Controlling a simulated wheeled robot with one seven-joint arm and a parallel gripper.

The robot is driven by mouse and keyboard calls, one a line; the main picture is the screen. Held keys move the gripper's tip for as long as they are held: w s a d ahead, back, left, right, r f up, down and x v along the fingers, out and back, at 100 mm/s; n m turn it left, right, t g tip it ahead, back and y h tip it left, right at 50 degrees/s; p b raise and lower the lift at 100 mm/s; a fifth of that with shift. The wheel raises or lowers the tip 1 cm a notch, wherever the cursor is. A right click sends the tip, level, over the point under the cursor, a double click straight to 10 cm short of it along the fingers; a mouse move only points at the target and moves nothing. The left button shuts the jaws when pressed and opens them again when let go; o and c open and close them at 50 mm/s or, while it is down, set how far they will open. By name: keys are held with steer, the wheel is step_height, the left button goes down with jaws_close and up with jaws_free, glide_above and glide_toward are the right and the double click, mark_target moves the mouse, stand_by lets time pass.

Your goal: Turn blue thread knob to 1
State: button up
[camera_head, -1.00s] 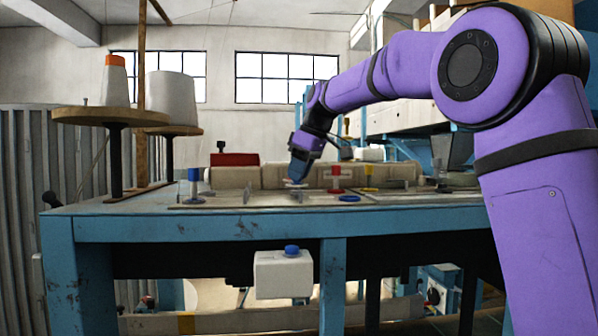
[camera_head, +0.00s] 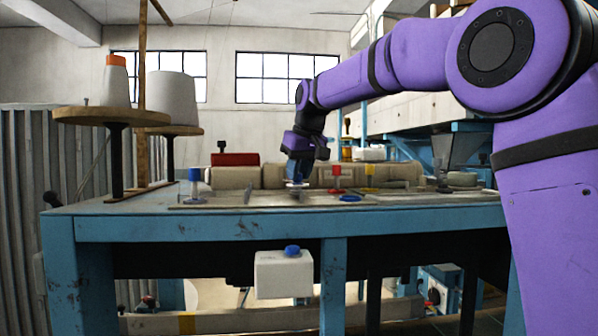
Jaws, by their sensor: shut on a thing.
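My gripper (camera_head: 297,179) points down at the tabletop (camera_head: 420,197), left of the red knob (camera_head: 335,173). It is shut around a small blue part, which I take to be the blue thread knob (camera_head: 297,184). The fingers hide most of that knob, and its pointer and numbers are too small to read. The red knob and the yellow knob (camera_head: 369,173) stand in the same row to the right.
A blue-topped post (camera_head: 194,175) stands at the table's left, and a blue disc (camera_head: 349,198) lies near the front. Pale sacks or rolls (camera_head: 235,176) lie behind. A white box with a blue button (camera_head: 292,250) hangs below. Thread cones (camera_head: 172,97) stand left.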

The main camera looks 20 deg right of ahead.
steer(key=shift+m, duration=0.4)
steer(key=o, duration=0.9)
steer(key=shift+r, duration=0.1)
steer(key=v, duration=1)
steer(key=shift+s+a+r, duration=0.15)
steer(key=shift+s+r, duration=0.05)
steer(key=shift+r, duration=0.05)
